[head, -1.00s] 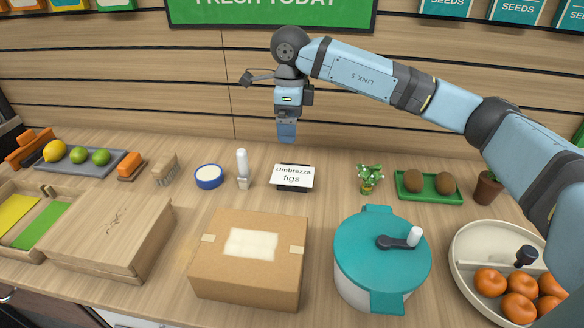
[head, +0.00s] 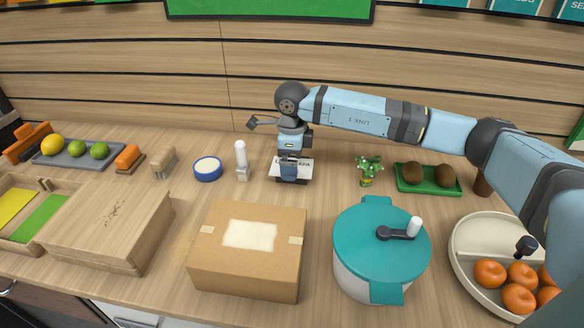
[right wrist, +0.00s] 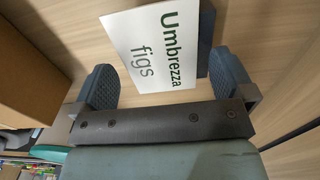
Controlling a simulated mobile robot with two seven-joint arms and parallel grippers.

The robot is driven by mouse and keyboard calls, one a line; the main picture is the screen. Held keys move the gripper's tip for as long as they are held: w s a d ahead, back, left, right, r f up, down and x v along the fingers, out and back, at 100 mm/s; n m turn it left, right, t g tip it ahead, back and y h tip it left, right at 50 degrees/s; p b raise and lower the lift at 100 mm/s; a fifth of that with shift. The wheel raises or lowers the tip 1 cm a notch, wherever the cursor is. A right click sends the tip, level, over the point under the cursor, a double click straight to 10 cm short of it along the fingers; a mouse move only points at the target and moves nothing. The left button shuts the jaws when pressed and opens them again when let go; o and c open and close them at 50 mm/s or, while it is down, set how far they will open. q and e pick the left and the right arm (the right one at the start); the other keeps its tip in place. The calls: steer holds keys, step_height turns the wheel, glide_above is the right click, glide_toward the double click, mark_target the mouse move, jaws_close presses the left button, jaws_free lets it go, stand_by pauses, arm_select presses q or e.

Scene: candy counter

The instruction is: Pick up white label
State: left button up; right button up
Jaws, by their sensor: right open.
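The white label (head: 305,168) reads "Umbrezza figs" and stands in a dark holder on the counter, behind the cardboard box. My right gripper (head: 290,172) is right over it and hides much of its face in the head view. In the right wrist view the white label (right wrist: 152,45) lies between the two spread fingers of my right gripper (right wrist: 165,85). The fingers are open, and no grip on the label shows. My left gripper is not in view.
A cardboard box (head: 212,255) stands in front of the label. A white-handled tool (head: 241,162) and a blue-rimmed bowl (head: 207,169) are to its left. A small plant (head: 369,170) and a teal-lidded pot (head: 360,245) are to its right.

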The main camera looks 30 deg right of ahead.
steer(key=shift+f, duration=0.3)
steer(key=c, duration=0.8)
steer(key=shift+r, duration=0.1)
